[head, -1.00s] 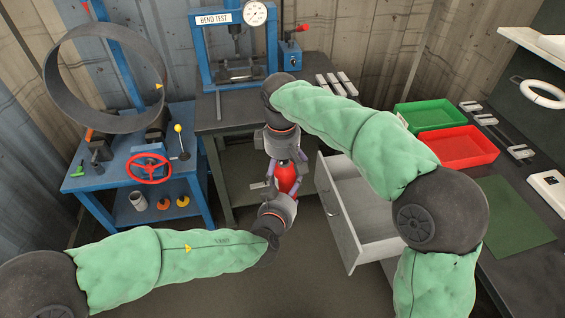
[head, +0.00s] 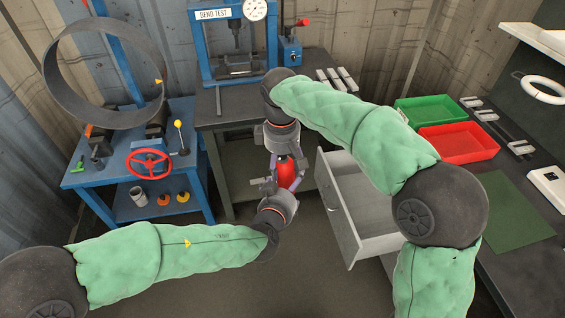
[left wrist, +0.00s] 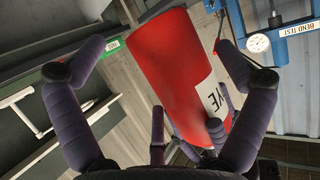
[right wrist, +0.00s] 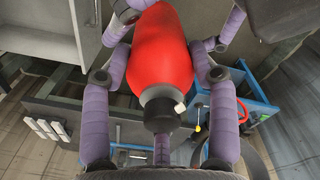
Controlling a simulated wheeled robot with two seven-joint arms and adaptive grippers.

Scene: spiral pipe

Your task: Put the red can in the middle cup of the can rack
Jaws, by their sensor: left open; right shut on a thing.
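The red can (head: 287,173) is held in the air between my two grippers, in front of the dark bench. My right gripper (head: 284,158) is shut on it from above. The right wrist view shows the red can (right wrist: 160,55) between the purple fingers, with a grey and black end toward the camera. My left gripper (head: 283,186) is open below the can. In the left wrist view the red can (left wrist: 172,70), with a white label, lies between its spread fingers; contact is unclear. I cannot make out a can rack.
A grey drawer (head: 365,215) stands open right of the grippers. A green tray (head: 430,112) and a red tray (head: 458,143) sit on the right bench. A blue cart (head: 120,180) with a red handwheel stands left. A blue bend-test press (head: 203,45) is at the back.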

